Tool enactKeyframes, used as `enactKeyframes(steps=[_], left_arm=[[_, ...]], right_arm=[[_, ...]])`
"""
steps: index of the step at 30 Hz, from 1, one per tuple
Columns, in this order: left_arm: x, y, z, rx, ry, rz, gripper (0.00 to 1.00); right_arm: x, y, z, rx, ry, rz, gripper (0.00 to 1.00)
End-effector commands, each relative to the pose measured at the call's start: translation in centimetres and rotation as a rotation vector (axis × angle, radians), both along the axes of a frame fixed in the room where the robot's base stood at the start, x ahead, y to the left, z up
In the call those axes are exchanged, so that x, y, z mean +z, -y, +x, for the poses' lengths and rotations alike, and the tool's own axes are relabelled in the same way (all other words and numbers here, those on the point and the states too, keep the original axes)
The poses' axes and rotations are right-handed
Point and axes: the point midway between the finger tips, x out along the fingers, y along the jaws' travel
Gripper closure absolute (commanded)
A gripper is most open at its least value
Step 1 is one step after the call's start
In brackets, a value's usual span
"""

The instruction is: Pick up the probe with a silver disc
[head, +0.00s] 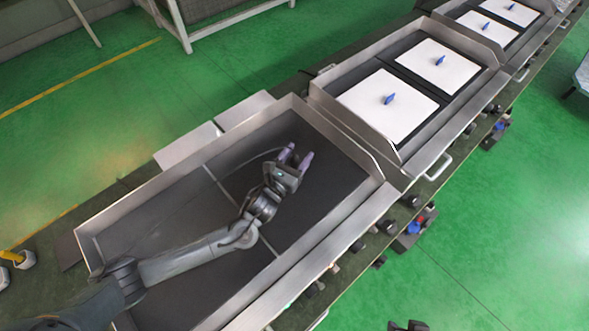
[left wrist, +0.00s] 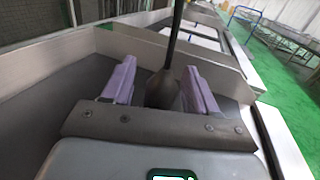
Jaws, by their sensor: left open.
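My left gripper (head: 298,157) is over the dark floor of the nearest metal tray, its two purple fingers spread apart. In the left wrist view, a dark tapered piece (left wrist: 163,90) stands between the open fingers (left wrist: 158,82), with a thin black stem or cable (left wrist: 175,35) rising from it. I cannot tell whether the fingers touch it. In the head view a thin grey cable (head: 250,160) curves from the tray floor toward the gripper. I see no silver disc, so I cannot tell whether the dark piece is the probe.
The nearest tray has raised metal walls (head: 345,135). Trays farther right hold white panels (head: 388,105) with small blue pieces (head: 389,99). Knobs and handles line the front edge. A small dark shape (head: 408,327) shows at the bottom edge.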

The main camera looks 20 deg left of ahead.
Motion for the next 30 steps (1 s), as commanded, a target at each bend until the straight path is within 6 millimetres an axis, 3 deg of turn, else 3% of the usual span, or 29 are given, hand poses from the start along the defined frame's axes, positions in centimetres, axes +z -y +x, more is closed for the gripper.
enactKeyframes(steps=[7,19,30], left_arm=[[-0.01,0.05,0.14,0.0,-0.001,0.0,0.42],[-0.02,0.04,0.12,0.0,-0.001,0.0,1.0],[0.08,0.03,0.14,0.0,0.0,0.0,1.0]], right_arm=[[-0.04,0.12,-0.02,0.004,0.0,-0.005,0.57],[-0.08,0.26,-0.03,0.008,-0.001,-0.011,0.57],[-0.04,0.11,-0.03,0.003,-0.001,-0.004,0.57]])
